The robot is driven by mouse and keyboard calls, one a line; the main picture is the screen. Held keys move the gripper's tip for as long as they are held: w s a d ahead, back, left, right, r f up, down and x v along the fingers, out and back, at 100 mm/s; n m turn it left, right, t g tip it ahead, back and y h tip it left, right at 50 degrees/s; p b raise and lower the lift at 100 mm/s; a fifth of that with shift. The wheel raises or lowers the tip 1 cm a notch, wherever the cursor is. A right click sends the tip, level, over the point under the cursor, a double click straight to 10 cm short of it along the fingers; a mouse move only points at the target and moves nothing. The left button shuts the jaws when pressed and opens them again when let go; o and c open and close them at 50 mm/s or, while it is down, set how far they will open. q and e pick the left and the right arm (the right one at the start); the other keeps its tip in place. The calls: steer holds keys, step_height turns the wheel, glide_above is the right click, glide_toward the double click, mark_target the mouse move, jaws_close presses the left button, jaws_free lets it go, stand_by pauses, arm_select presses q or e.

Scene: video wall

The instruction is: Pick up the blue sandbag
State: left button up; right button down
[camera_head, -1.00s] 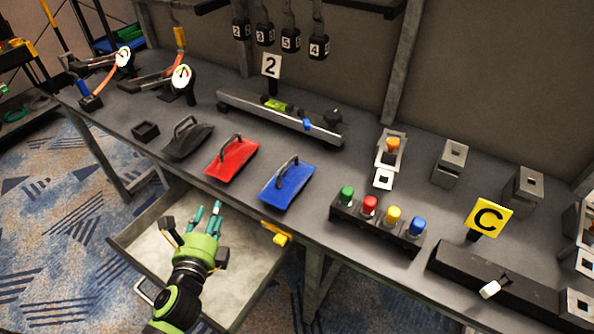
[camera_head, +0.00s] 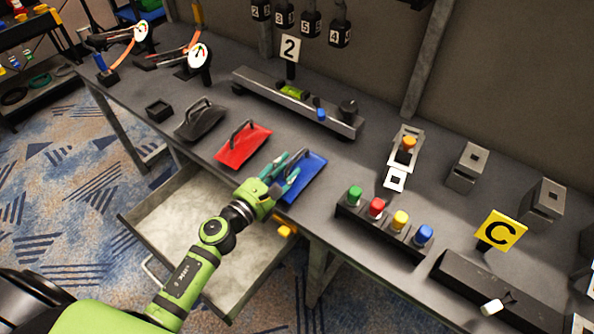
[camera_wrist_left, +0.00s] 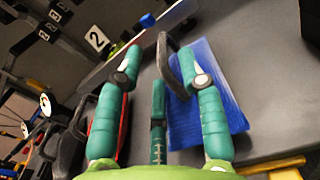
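The blue sandbag (camera_head: 308,180) lies on the grey workbench (camera_head: 345,165) near its front edge, with a dark arched handle on top. My left gripper (camera_head: 287,170) is over it in the head view and covers its left part and much of the handle. In the left wrist view the teal fingers (camera_wrist_left: 158,75) are spread apart. The handle (camera_wrist_left: 167,45) stands just beyond the fingertips, between the middle and right fingers, and the bag (camera_wrist_left: 180,122) lies behind the right finger. I cannot tell whether a finger touches the handle. My right gripper is not in view.
A red sandbag (camera_head: 237,151) and a black one (camera_head: 197,120) lie left of the blue bag. A button box (camera_head: 375,229) stands to its right. An open drawer (camera_head: 165,212) with a yellow handle-like part (camera_head: 286,231) is below. A long rail (camera_head: 300,108) stands behind.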

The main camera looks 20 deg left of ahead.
mark_target(309, 163)
arm_select(q)
steer(key=x, duration=0.4)
steer(key=shift+d+r+p, duration=0.1)
steer(key=shift+d+p, duration=0.1)
steer(key=shift+p, duration=0.15)
steer(key=shift+w+d, duration=0.1)
steer(key=shift+w, duration=0.15)
arm_select(e)
steer(key=shift+w+d+r, duration=0.2)
steer(key=shift+w+r, duration=0.2)
steer(key=shift+r, duration=0.15)
arm_select(q)
steer(key=shift+c, duration=0.4)
steer(key=shift+s, duration=0.1)
jaws_close()
